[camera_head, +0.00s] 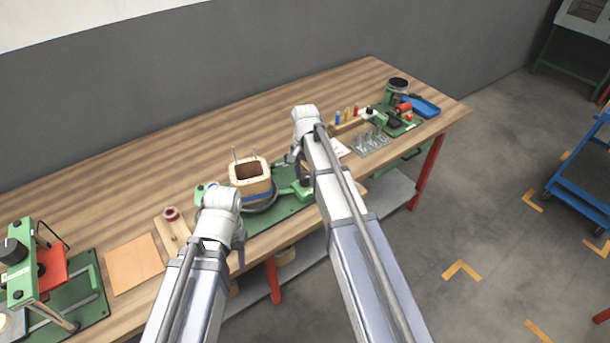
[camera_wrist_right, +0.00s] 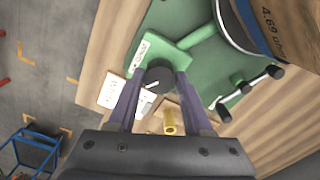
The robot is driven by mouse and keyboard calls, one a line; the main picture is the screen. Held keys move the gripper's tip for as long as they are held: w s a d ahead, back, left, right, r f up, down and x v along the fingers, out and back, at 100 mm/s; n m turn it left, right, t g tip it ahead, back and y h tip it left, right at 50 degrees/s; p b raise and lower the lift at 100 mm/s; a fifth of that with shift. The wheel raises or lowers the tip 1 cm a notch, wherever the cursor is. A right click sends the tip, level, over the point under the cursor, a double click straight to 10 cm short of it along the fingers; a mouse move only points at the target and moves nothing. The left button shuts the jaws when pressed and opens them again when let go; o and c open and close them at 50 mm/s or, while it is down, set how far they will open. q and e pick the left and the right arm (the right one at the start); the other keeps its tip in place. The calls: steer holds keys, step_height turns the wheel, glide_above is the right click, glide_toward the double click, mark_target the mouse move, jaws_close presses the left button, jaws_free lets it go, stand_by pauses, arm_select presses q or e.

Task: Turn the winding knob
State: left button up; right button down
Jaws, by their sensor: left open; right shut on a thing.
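The winding knob (camera_wrist_right: 158,77) is a round black knob with a white mark, on a green bracket (camera_wrist_right: 160,52) in the right wrist view. My right gripper (camera_wrist_right: 159,80) has its two fingers on either side of it and is shut on it. The winder's green base (camera_head: 275,216) carries a pale wooden coil block (camera_head: 250,187) with an open top. My left gripper (camera_head: 237,258) is open and empty by the bench's front edge, mostly hidden by its own wrist.
A crank bar with black ends (camera_wrist_right: 247,90) stands close to the knob. A green and red press (camera_head: 40,270) stands at the left, a blue tray (camera_head: 424,108) at the far right. The bench's back strip is clear.

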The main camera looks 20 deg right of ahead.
mark_target(305, 177)
steer(key=shift+c, duration=1.6)
jaws_free()
steer(key=shift+r, duration=0.15)
step_height(305, 177, up, 8)
steer(key=p, duration=0.8)
steer(key=shift+f, duration=0.2)
steer(key=s+a+n, duration=0.6)
steer(key=s, duration=0.6)
steer(key=s+a+n+h, duration=0.1)
steer(key=s+a+n, duration=0.6)
steer(key=s, duration=0.4)
steer(key=shift+s+a, duration=0.25)
steer(key=shift+s, duration=0.15)
